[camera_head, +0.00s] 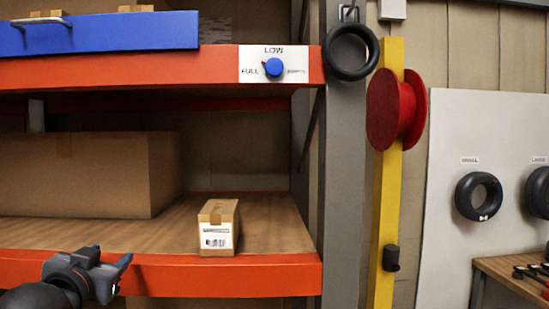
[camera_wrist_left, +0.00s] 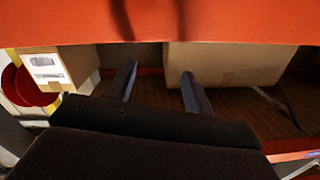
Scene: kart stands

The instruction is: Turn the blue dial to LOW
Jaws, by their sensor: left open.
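The blue dial (camera_head: 274,68) sits on a white label plate (camera_head: 246,55) on the upper orange shelf beam. The plate reads LOW above the dial, FULL to its left, and a blurred word to its right. A small red mark shows at the dial's left edge, on the FULL side. My left gripper (camera_head: 110,259) is at the lower left, by the lower shelf beam, well below and left of the dial. In the left wrist view its two fingers (camera_wrist_left: 158,75) are apart with nothing between them. The dial is not seen there. My right gripper is not in view.
A small labelled box (camera_head: 218,240) and a large carton (camera_head: 75,175) stand on the lower shelf. A blue drawer (camera_head: 100,35) is above the upper orange beam (camera_head: 120,72). A grey post (camera_head: 343,190), black ring (camera_head: 351,72) and red spool (camera_head: 388,110) are right of the dial.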

